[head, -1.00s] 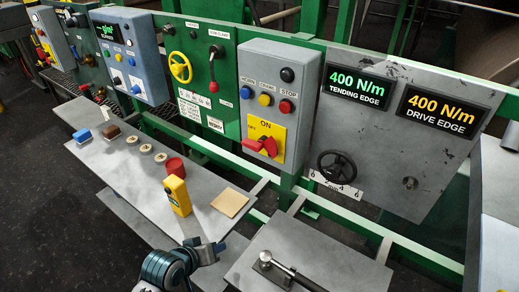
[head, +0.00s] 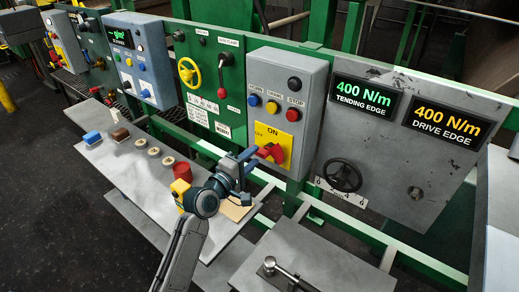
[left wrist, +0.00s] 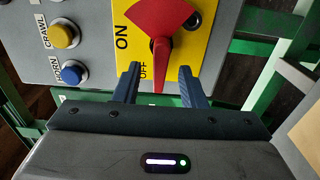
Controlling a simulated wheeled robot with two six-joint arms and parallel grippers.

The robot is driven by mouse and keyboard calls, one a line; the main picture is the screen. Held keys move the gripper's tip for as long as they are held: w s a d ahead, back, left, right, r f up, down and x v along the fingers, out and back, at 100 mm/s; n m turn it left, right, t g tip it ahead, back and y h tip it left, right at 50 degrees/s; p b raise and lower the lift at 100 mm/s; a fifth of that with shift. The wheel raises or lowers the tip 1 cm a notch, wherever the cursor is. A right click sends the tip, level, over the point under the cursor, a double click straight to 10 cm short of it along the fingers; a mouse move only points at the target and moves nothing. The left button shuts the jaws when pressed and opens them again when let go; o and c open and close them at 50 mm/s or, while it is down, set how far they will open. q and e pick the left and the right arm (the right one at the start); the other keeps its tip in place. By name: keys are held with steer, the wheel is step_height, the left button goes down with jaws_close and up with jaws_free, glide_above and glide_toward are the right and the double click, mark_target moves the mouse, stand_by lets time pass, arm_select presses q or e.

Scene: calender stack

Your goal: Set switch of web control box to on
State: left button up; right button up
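The web control box (head: 283,88) is the grey box with HORN, CRAWL and STOP buttons. Its yellow ON/OFF plate (head: 286,140) carries a red switch handle (head: 272,153). In the left wrist view, the narrow end of the red handle (left wrist: 159,65) points to the side of the OFF label on the yellow plate (left wrist: 185,55). My left gripper (head: 249,162) is at the plate. In the left wrist view, the open fingers of my left gripper (left wrist: 159,77) stand on either side of the handle's end, with gaps visible. My right gripper is not in view.
A grey shelf (head: 130,165) below holds a red cup (head: 181,171), a yellow device (head: 180,190), rolls and small blocks. A green rail runs under the boxes. A handwheel (head: 342,175) is to the right. A metal lever (head: 285,275) sits on the lower right plate.

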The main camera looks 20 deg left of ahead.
mark_target(257, 154)
arm_select(q)
steer(key=shift+p+x, duration=0.3)
steer(key=shift+x, duration=1.65)
jaws_close()
